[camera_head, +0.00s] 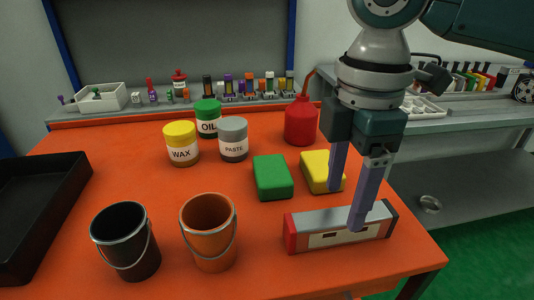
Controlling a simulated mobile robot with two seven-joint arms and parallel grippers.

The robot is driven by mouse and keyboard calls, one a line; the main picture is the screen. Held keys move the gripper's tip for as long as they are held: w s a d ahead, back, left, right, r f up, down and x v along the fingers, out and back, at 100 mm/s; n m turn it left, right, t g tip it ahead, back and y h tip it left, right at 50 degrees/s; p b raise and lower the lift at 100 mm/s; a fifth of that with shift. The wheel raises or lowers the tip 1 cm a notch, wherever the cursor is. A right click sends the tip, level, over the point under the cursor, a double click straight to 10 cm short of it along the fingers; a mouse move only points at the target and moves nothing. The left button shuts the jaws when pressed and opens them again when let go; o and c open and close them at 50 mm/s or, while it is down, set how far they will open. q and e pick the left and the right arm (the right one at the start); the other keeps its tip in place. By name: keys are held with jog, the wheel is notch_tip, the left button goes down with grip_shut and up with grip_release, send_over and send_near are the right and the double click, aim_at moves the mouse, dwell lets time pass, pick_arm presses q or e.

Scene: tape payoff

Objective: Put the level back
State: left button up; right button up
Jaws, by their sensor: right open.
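The level (315,228) is a grey bar with a red left end, a dark right end and a pale label window on its front. It lies near the right front edge of the orange table (190,193). My right gripper (346,210) points down over the level, its purple fingers spread. One finger overlaps the level's front side; the other's tip is behind it, beside the yellow block. I cannot tell whether either finger touches the level. My left gripper is not in view.
A green block (272,177) and a yellow block (318,170) lie just behind the level. An orange bucket (209,235) and a black bucket (127,243) stand to its left. A red oil can (300,122) and several labelled jars stand farther back. A black tray (70,185) is at left.

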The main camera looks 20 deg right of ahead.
aim_at(339, 216)
notch_tip(339, 216, up, 7)
jog(key=s+a+f+m+t+y, duration=0.2)
jog(key=s+a+f+m+y, duration=0.15)
jog(key=s+a+f, duration=0.55)
jog(key=s+d+f+m+t+h, duration=0.1)
jog(key=s+d+m+h, duration=0.2)
jog(key=s+d+m, duration=0.3)
jog(key=s+m+p, duration=0.1)
jog(key=m, duration=0.3)
jog(key=shift+t, duration=0.3)
jog(key=shift+d, duration=0.1)
notch_tip(339, 216, up, 48)
jog(key=p, duration=4.8)
jog(key=shift+f, duration=0.1)
